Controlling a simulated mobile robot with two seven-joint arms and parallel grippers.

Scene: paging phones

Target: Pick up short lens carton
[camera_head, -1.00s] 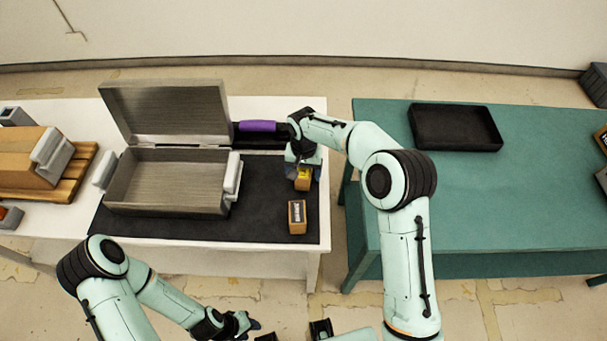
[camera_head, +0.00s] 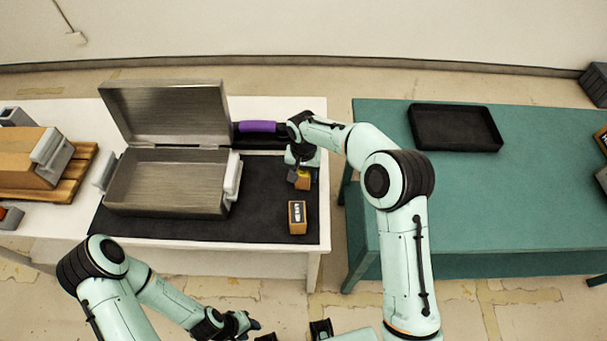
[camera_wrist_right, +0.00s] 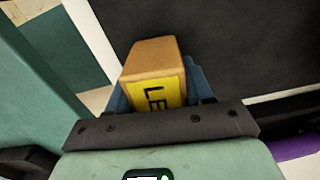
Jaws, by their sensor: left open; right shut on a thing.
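The short lens carton (camera_wrist_right: 153,75) is an orange-brown box with a yellow label on which "LE" can be read. It is between the blue-grey fingers of my right gripper (camera_wrist_right: 155,90), which is shut on it. In the head view the carton (camera_head: 304,182) shows under my right gripper (camera_head: 301,172), over the right part of the dark mat. The fingers partly cover it, and I cannot tell whether it touches the mat. My left gripper (camera_head: 243,324) is open and empty at the bottom of the head view, in front of the white table.
An open metal case (camera_head: 165,208) is to the left, and a purple-topped item (camera_head: 257,126) is behind. A black tray (camera_head: 455,145) lies on the green table (camera_head: 480,215).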

